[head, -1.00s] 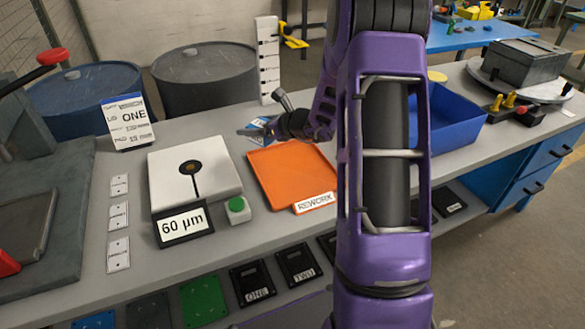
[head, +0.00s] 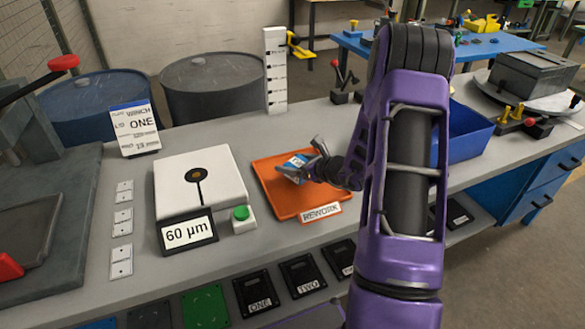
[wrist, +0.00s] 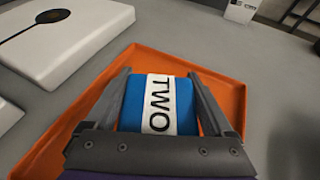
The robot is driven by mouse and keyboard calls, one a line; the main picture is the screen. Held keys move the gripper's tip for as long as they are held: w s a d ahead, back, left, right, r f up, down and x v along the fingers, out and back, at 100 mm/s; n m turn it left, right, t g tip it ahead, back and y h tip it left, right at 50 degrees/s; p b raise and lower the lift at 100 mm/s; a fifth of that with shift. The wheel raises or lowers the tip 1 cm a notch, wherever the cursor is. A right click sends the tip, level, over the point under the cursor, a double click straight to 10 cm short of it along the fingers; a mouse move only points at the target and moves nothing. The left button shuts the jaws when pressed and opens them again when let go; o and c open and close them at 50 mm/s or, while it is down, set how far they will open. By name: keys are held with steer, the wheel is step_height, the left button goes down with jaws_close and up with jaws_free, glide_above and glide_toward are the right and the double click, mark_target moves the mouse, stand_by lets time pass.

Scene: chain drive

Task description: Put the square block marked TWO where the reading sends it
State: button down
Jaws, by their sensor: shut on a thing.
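The square block marked TWO (wrist: 158,104) is blue with a white label band. My gripper (wrist: 160,85) is shut on it, one finger on each side. In the head view, my gripper (head: 305,165) holds the block (head: 291,167) over the orange tray labelled REWORK (head: 283,205). I cannot tell whether the block touches the tray floor. The white measuring device (head: 201,182) stands left of the tray, and its display (head: 188,233) reads 60 µm. A card (head: 135,128) behind it shows WINCH and ONE; its smaller print is hard to read.
A green button box (head: 241,218) sits between the device and the tray. A blue bin (head: 466,133) is behind my arm at the right. Small label cards (head: 122,226) lie at the left. Black plates marked ONE (head: 258,293) and TWO (head: 303,275) sit along the front.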

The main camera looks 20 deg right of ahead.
steer(key=shift+f, duration=0.65)
steer(key=shift+f, duration=0.15)
jaws_free()
steer(key=shift+r, duration=0.25)
steer(key=v, duration=1.2)
steer(key=shift+p, duration=0.35)
